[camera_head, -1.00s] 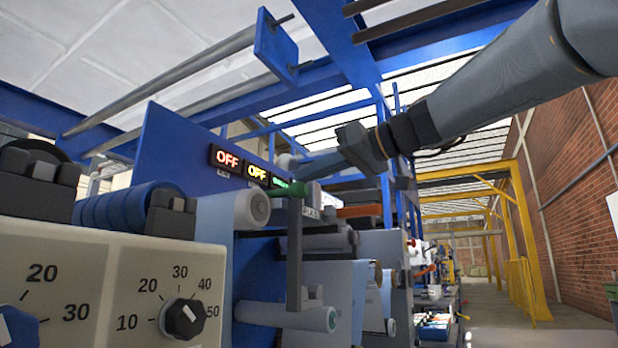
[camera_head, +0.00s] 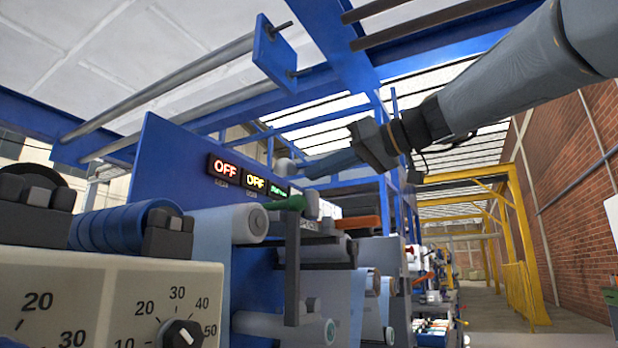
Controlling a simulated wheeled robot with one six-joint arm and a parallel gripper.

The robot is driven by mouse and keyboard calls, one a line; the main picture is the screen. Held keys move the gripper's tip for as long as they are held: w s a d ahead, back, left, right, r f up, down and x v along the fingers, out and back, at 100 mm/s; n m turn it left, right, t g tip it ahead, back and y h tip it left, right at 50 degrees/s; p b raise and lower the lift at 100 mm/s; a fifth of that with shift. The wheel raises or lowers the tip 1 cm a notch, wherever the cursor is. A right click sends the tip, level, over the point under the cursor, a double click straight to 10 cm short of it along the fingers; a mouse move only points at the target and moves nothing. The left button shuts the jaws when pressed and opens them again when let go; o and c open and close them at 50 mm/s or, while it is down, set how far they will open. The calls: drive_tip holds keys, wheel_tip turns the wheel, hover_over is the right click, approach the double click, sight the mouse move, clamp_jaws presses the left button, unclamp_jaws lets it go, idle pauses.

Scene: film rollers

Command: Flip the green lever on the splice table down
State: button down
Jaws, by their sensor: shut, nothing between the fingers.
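The green lever (camera_head: 289,203) is at the middle of the view, at the top of a dark upright bar (camera_head: 292,275) in front of the rollers. Its handle lies roughly level, pointing left. My gripper (camera_head: 316,167) comes in from the upper right, and its fingers point left and slightly down. It is shut and empty.
A blue panel (camera_head: 165,165) with lit signs, two reading OFF (camera_head: 226,168), stands behind the lever. Pale rollers (camera_head: 246,223) surround the bar. A control box with dials (camera_head: 180,335) fills the lower left. Blue beams cross overhead. An open aisle (camera_head: 485,310) runs along the right.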

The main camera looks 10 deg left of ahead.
drive_tip(key=f+v, duration=0.1)
drive_tip(key=v, duration=0.5)
drive_tip(key=shift+d+f, duration=0.3)
drive_tip(key=shift+f, duration=0.05)
drive_tip(key=s+a+f+m+g+h, duration=0.2)
drive_tip(key=f+m+h, duration=0.1)
drive_tip(key=f, duration=1.5)
drive_tip(key=s+a+f+m+g+h, duration=0.1)
drive_tip(key=a+f+m+h, duration=0.2)
drive_tip(key=f, duration=1.5)
drive_tip(key=s+d+f+g+h, duration=0.1)
drive_tip(key=s+d+f+h, duration=0.2)
drive_tip(key=s+f, duration=0.55)
drive_tip(key=s+d+f+g+h, duration=0.15)
drive_tip(key=s+d+f, duration=0.3)
drive_tip(key=f, duration=0.65)
drive_tip(key=s+d+f+g+h, duration=0.15)
drive_tip(key=s+f+h, duration=0.25)
drive_tip(key=s+f, duration=0.4)
drive_tip(key=d+r+m+t+p, duration=0.1)
drive_tip(key=d+r+m+p, duration=0.5)
drive_tip(key=d+r+p, duration=1.3)
drive_tip(key=r+p, duration=0.1)
drive_tip(key=p, duration=0.5)
drive_tip(key=shift+r+p, duration=0.3)
drive_tip(key=shift+p, duration=0.05)
